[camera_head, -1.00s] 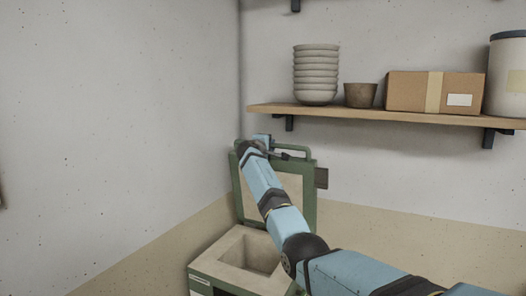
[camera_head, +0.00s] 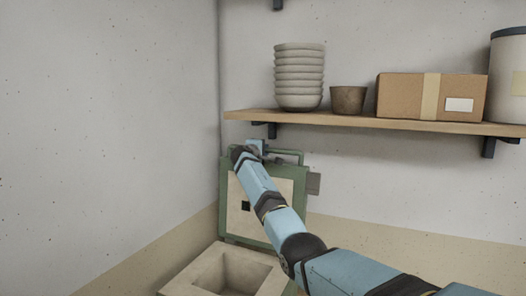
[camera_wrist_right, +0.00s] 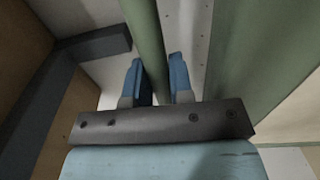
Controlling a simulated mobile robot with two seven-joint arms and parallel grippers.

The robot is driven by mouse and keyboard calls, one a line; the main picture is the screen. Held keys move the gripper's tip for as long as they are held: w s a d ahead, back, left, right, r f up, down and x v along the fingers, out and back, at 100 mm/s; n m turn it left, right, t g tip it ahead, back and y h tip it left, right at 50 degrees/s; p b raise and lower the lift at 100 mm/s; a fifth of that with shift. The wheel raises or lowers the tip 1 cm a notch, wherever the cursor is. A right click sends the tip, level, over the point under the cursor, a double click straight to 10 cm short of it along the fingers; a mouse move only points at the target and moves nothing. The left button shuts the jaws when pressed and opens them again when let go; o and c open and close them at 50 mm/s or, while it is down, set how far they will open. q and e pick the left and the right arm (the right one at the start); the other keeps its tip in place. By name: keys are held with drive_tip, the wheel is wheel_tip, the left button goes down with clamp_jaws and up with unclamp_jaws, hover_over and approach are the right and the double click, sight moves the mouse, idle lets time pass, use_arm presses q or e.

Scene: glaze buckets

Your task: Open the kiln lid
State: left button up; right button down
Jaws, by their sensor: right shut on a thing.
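The kiln (camera_head: 188,277) stands at the bottom centre of the head view, its pale rim around a square open chamber. Its green-framed lid (camera_head: 229,225) stands raised and roughly upright behind the chamber, pale inner face towards me, with a small dark square in it. A green bar handle (camera_head: 288,152) runs along the lid's top edge. My right gripper (camera_head: 254,147) is at the left part of this handle. In the right wrist view, the gripper (camera_wrist_right: 158,75) has its fingers on both sides of the green handle (camera_wrist_right: 144,35), shut on it. My left gripper is out of view.
A wooden shelf (camera_head: 380,123) on the wall above right holds stacked bowls (camera_head: 299,77), a brown pot (camera_head: 348,99), a cardboard box (camera_head: 405,95) and a lidded container (camera_head: 508,80). Walls meet in a corner just left of the lid.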

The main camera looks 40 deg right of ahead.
drive_tip(key=shift+d, duration=0.1)
idle(0.4)
drive_tip(key=c, duration=1)
unclamp_jaws()
drive_tip(key=shift+r, duration=0.1)
drive_tip(key=shift+c, duration=0.2)
drive_tip(key=shift+a, duration=0.3)
drive_tip(key=f+b+v, duration=0.1)
drive_tip(key=b+v, duration=0.2)
drive_tip(key=v, duration=1)
drive_tip(key=shift+a+r, duration=0.25)
drive_tip(key=shift+r, duration=0.25)
